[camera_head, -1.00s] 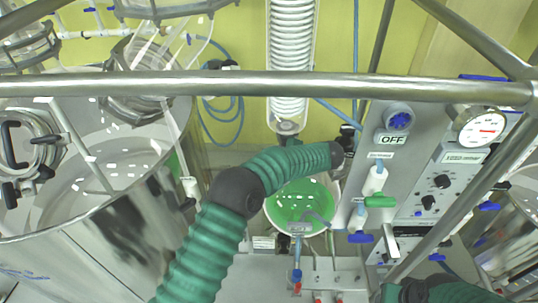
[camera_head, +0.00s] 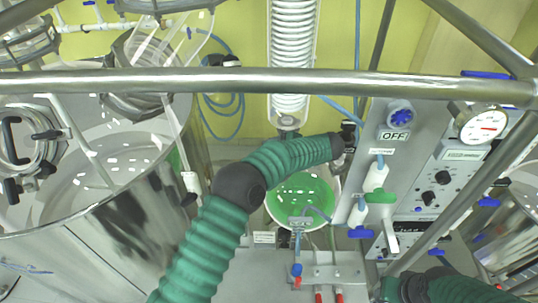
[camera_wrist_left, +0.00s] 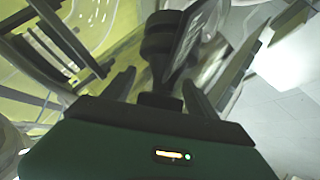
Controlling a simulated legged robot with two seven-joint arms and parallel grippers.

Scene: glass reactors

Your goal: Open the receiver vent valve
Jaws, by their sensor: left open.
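The receiver (camera_head: 283,213), a round glass vessel with green contents, is at the centre of the head view, partly behind my left arm. My left gripper (camera_head: 348,134) reaches the pipework above and right of it. It is small and dark there. In the left wrist view my left gripper (camera_wrist_left: 160,78) is open, with a dark round fitting (camera_wrist_left: 158,40) between and beyond its fingers. I cannot tell whether the fingers touch it or whether it is the vent valve. A green-handled valve (camera_head: 380,197) and a blue-handled valve (camera_head: 360,233) sit below. My right gripper is out of view.
A steel rail (camera_head: 200,82) crosses in front. A panel with an OFF label (camera_head: 394,136), gauge (camera_head: 484,125) and black knobs (camera_head: 442,178) stands right. A glass coil condenser (camera_head: 291,55) hangs above the receiver.

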